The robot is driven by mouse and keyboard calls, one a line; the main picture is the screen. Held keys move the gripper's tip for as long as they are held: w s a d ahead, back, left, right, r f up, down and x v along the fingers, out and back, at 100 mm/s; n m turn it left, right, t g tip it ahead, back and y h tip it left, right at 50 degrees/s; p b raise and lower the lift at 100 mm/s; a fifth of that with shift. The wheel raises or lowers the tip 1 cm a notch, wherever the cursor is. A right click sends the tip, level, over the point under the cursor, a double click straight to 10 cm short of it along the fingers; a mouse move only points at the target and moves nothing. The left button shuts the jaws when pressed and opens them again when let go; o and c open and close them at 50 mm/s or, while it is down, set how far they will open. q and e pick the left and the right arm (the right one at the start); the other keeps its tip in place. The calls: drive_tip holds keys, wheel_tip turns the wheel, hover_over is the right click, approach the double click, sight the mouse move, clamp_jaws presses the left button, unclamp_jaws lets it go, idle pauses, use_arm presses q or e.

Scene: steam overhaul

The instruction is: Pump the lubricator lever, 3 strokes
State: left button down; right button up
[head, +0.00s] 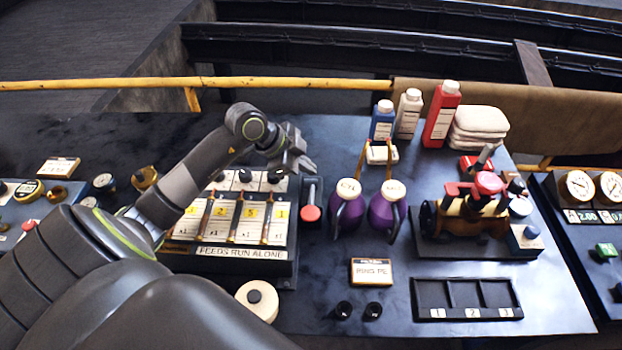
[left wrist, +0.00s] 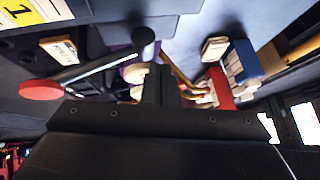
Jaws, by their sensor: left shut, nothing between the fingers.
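The lubricator (head: 243,222) is a dark box with a white panel of several numbered feeds and the label "FEEDS RUN ALONE". At its right side is the lever (head: 312,190), a grey rod with a red round part (head: 311,213) at its near end. In the left wrist view the rod (left wrist: 95,65) runs from the red disc (left wrist: 40,90) to a black knob (left wrist: 143,36). My left gripper (head: 304,165) is shut and empty, just beyond the lever's far end. Its fingers (left wrist: 160,85) look close to the black knob; contact cannot be told. My right gripper is not in view.
Two purple oil cans (head: 388,212) stand right of the lever. Bottles (head: 441,115) and folded cloths (head: 479,125) are behind. A model engine (head: 465,218), a three-slot tray (head: 467,312) and a sign (head: 371,272) lie to the right and front. A yellow rail (head: 300,84) runs behind.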

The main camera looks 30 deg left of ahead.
use_arm(q)
drive_tip(key=shift+s+f, duration=0.1)
drive_tip(key=shift+f, duration=0.2)
drive_tip(key=shift+f, duration=0.2)
idle(0.3)
